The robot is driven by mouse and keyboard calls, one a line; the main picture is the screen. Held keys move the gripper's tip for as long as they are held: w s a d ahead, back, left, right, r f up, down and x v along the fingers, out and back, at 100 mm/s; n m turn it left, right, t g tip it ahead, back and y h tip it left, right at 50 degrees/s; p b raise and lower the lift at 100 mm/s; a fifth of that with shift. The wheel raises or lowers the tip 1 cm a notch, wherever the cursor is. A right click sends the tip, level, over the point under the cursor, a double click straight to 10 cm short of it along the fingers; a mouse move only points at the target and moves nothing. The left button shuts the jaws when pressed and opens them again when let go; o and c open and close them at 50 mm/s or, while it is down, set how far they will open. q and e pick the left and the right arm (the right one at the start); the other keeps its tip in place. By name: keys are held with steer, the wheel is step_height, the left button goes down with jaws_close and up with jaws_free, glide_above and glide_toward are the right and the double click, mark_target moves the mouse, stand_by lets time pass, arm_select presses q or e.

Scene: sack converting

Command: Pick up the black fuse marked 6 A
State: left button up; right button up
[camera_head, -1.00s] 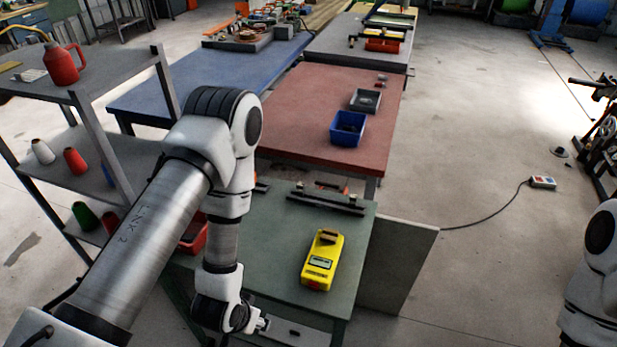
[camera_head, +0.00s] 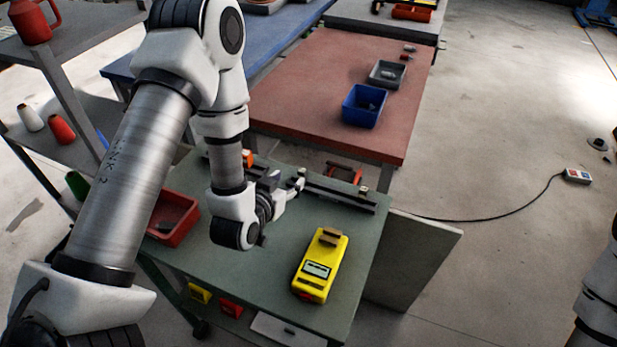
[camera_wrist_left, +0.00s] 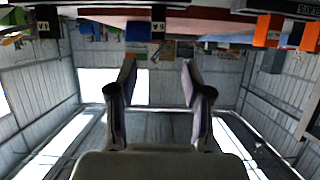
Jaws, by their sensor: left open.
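My left gripper (camera_head: 296,183) is at the black rail (camera_head: 340,197) on the green table in the head view. In the left wrist view the two fingers of the left gripper (camera_wrist_left: 158,72) are apart with nothing between them. A black fuse marked 6 A (camera_wrist_left: 158,22), its marking upside down, shows at the top of that view, in line with the gap between the fingers. Another black fuse (camera_wrist_left: 43,20) is to its left, and orange fuses (camera_wrist_left: 268,30) are to its right. In the head view the fuses are too small or hidden to read. My right gripper is not in view.
A yellow meter (camera_head: 320,267) lies on the green table (camera_head: 262,270), in front of the rail. A red bin (camera_head: 176,232) is at the table's left. A blue bin (camera_head: 364,106) and a grey bin (camera_head: 388,75) stand on the red table behind.

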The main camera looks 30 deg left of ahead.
mark_target(301, 172)
arm_select(q)
steer(key=shift+w+f, duration=0.3)
steer(key=shift+w, duration=0.05)
steer(key=p+x, duration=0.2)
steer(key=x, duration=0.5)
steer(key=shift+w+d+f, duration=0.1)
steer(key=shift+d, duration=0.05)
steer(key=shift+w+f, duration=0.1)
jaws_close()
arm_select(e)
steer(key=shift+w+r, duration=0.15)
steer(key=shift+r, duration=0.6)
